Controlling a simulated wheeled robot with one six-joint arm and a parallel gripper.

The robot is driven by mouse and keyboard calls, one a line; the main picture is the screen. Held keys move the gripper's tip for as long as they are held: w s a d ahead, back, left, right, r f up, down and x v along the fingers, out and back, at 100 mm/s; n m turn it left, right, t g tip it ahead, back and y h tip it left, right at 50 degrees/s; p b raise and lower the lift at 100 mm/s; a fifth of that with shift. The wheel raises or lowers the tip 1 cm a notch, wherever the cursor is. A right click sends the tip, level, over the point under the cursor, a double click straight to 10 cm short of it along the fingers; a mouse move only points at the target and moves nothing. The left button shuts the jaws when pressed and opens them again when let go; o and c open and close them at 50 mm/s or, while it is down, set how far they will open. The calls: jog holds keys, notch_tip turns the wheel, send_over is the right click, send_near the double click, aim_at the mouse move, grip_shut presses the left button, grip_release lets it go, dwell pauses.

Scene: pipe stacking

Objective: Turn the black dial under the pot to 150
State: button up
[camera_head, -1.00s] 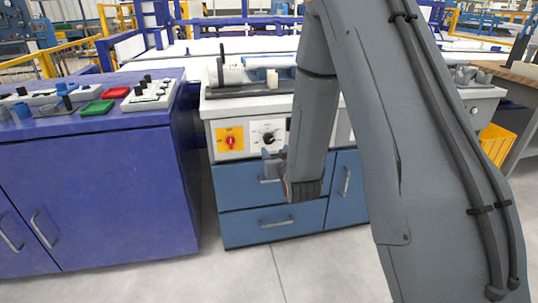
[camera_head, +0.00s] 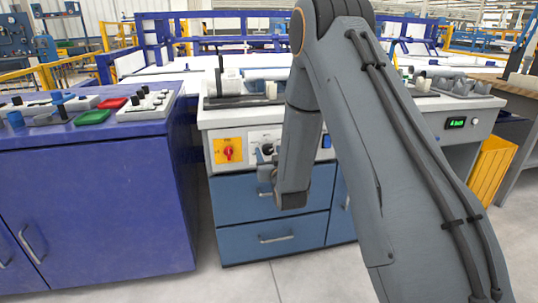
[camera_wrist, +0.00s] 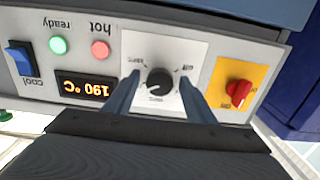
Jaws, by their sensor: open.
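In the wrist view, which is upside down, the black dial (camera_wrist: 159,81) sits on a white plate with markings. My gripper (camera_wrist: 160,78) is open, with one blue-grey finger on each side of the dial. I cannot tell whether either finger touches it. A display (camera_wrist: 86,87) beside the plate reads 190 °C. In the head view, my gripper (camera_head: 266,155) is in front of the white dial plate (camera_head: 259,136) and hides most of the dial. A white cylindrical vessel (camera_head: 231,84), perhaps the pot, is on the bench top above.
A red rotary switch (camera_wrist: 239,94) on a yellow plate is close beside the dial. A blue cabinet (camera_head: 95,200) stands left of the bench.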

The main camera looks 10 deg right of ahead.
jog(key=shift+c, duration=0.4)
jog(key=c, duration=0.9)
jog(key=shift+c, duration=0.2)
jog(key=shift+n, duration=0.3)
jog(key=n+p, duration=0.2)
jog(key=n, duration=0.3)
jog(key=n+p, duration=0.1)
jog(key=n, duration=0.5)
jog(key=o, duration=1)
